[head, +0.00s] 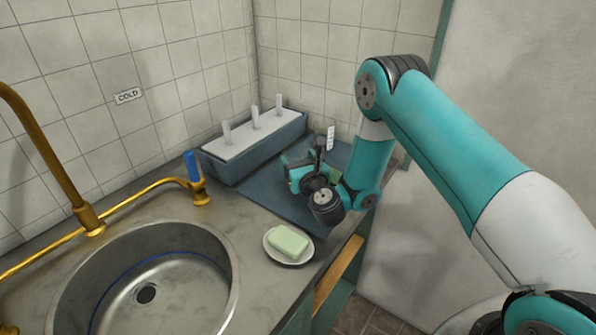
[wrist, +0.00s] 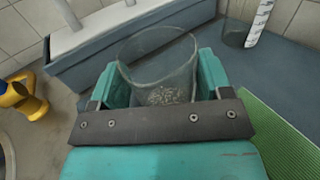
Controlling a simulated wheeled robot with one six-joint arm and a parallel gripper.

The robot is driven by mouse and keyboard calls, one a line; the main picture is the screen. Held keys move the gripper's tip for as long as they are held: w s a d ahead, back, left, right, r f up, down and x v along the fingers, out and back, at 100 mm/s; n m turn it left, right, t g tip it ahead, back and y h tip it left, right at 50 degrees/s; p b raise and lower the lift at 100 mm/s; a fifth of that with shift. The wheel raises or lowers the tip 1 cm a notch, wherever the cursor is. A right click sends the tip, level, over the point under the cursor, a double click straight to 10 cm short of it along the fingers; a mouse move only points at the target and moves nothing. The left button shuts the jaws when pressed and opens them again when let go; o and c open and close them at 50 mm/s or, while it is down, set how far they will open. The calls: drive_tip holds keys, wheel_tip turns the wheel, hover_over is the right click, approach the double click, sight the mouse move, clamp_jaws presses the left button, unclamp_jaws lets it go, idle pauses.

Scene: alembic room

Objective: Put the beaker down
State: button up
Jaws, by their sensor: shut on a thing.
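My gripper (wrist: 162,95) is shut on a clear glass beaker (wrist: 160,65), with one teal finger on each side of it. Small pale grains lie at the bottom of the beaker. The beaker is over the blue-grey mat (head: 270,190) on the counter; I cannot tell whether its base touches the mat. In the head view my gripper (head: 298,176) is at the back corner of the counter, in front of the blue rack, and the arm hides the beaker there.
A blue rack with white handles (head: 255,135) stands behind. A glass vessel with a marked strip (wrist: 238,32) is at the right, a green ribbed pad (wrist: 272,130) beside the gripper. A soap dish (head: 290,258), a sink (head: 150,290) and a brass tap (head: 197,185) are nearer.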

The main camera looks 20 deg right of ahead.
drive_tip(key=shift+f, duration=0.25)
drive_tip(key=shift+f, duration=0.15)
drive_tip(key=o, duration=1.1)
